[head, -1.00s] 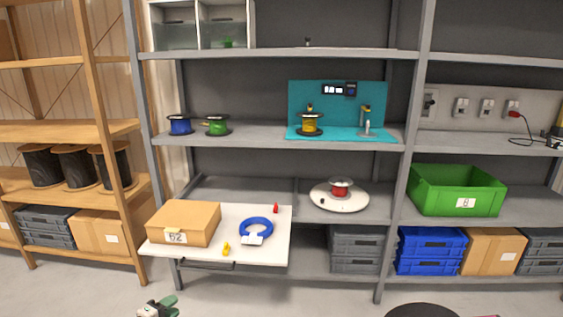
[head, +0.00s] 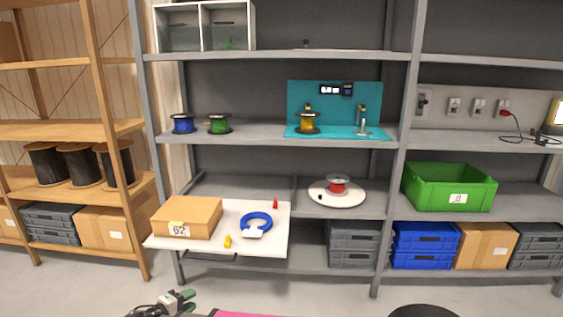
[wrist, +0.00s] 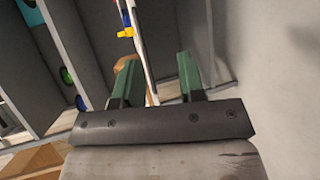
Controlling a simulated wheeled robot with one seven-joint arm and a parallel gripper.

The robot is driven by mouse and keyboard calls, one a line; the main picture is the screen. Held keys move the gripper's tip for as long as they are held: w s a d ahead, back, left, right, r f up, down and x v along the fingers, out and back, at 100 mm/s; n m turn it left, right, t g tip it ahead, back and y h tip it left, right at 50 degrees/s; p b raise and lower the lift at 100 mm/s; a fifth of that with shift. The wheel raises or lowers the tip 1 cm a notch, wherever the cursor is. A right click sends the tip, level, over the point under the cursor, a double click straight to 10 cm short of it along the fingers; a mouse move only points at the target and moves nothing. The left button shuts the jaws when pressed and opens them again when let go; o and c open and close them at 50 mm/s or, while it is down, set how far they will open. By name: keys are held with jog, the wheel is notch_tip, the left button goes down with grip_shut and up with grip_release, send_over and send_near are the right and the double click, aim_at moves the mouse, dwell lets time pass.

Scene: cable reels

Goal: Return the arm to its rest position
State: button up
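My gripper (head: 187,298) shows at the bottom edge of the head view, low in front of the shelving and below the white pull-out board (head: 190,249). In the wrist view, its two green fingers stand apart with a gap between them (wrist: 157,78). I see nothing held in the gap; the board's edge and shelving show behind it. Most of my arm is out of view, so its full pose cannot be told.
The board carries a cardboard box (head: 187,218), a blue cable ring (head: 256,222) and small red and yellow pieces. A red reel (head: 337,186) sits on a white disc. A green crate (head: 449,188) stands at right. Open floor (head: 330,290) lies in front of the shelving.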

jog(key=w+d+f+m+g, duration=0.25)
jog(key=w+d+g, duration=0.25)
jog(key=w+d, duration=0.5)
jog(key=w+d+m+g+y, duration=0.2)
jog(key=d+m+g+y, duration=0.1)
jog(key=d, duration=1.6)
jog(key=w+d+m+g+y, duration=0.3)
jog(key=d+m, duration=0.4)
jog(key=d, duration=1.2)
jog(key=shift+f+g+y, duration=0.25)
jog(key=shift+g+y, duration=0.35)
jog(key=shift+y, duration=0.5)
